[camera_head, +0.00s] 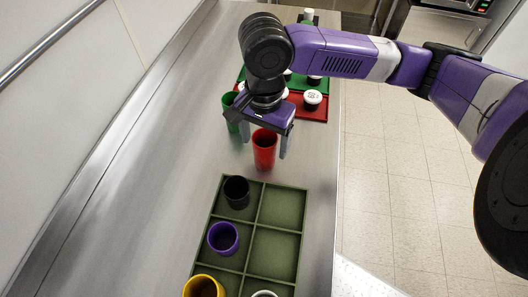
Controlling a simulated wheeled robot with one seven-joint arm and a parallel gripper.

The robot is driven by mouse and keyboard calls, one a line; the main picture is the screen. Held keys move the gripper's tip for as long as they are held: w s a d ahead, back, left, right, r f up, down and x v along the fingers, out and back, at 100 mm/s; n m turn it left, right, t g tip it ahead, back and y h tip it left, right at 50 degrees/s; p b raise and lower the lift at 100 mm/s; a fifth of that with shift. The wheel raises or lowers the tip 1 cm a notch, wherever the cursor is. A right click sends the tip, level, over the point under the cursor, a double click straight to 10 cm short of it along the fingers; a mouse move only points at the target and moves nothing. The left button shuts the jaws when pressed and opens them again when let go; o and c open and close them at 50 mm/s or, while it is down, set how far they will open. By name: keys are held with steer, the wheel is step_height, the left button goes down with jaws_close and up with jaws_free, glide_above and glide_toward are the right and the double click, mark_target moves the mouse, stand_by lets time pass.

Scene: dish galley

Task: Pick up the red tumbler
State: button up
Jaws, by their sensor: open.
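The red tumbler (264,150) stands upright on the steel counter, just beyond the far edge of the green divided tray. My gripper (264,148) is above it, pointing down, with one finger on each side of the tumbler. The fingers look open. I cannot tell whether either finger touches the tumbler. Part of its rim is hidden by the gripper body.
A green tumbler (231,110) stands close to the left of my gripper. The divided tray (282,206) holds black (237,192), purple (223,238) and yellow (203,287) tumblers in its left column. A red tray (318,115) with white-topped items lies behind. Open counter lies left.

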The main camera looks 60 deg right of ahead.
steer(key=shift+f, duration=1.25)
steer(key=c, duration=1.5)
steer(key=shift+r, duration=0.15)
